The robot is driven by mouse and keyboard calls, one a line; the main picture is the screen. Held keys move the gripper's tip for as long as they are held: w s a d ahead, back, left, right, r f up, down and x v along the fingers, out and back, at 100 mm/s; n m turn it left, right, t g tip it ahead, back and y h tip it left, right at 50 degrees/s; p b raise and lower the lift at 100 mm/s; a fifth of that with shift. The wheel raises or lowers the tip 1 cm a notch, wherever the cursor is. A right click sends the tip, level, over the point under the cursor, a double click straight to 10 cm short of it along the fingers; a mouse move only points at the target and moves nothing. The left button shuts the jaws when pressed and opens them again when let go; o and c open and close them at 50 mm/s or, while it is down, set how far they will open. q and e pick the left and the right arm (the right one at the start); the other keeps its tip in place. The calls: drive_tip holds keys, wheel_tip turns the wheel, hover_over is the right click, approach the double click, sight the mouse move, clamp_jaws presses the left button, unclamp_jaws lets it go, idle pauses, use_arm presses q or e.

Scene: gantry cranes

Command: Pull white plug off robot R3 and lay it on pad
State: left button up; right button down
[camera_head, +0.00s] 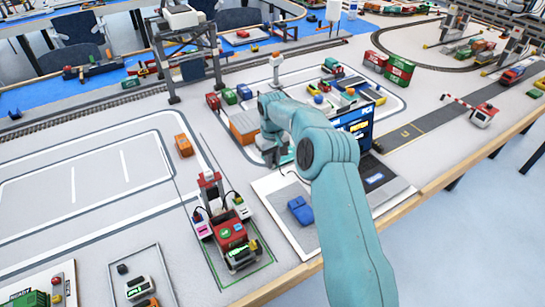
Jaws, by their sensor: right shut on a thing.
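My right arm comes in from the lower right, and its gripper (277,155) is above the back edge of a white board, beside an orange box. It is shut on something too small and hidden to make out. No white plug can be told for sure. A white pad-like board (272,190) lies on the table below the gripper, with a blue object (300,210) on it. A red machine (230,235) stands in a green-lined bay, with dark wires and small pink and white blocks at its sides. I cannot read R3 on anything. My left gripper is not in view.
An orange box (244,127) and a dark blue screen box (355,125) stand close to the gripper. A small orange block (183,145) lies to the left. A gantry crane (187,50) stands behind. The marked floor at left is clear.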

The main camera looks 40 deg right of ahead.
drive_tip(key=shift+f+b, duration=2.1)
drive_tip(key=shift+f, duration=1.6)
drive_tip(key=shift+f+b, duration=0.4)
drive_tip(key=shift+f, duration=0.2)
drive_tip(key=c, duration=1)
unclamp_jaws()
wheel_tip(320, 180, up, 16)
drive_tip(key=shift+r+p, duration=0.2)
drive_tip(key=shift+p, duration=0.45)
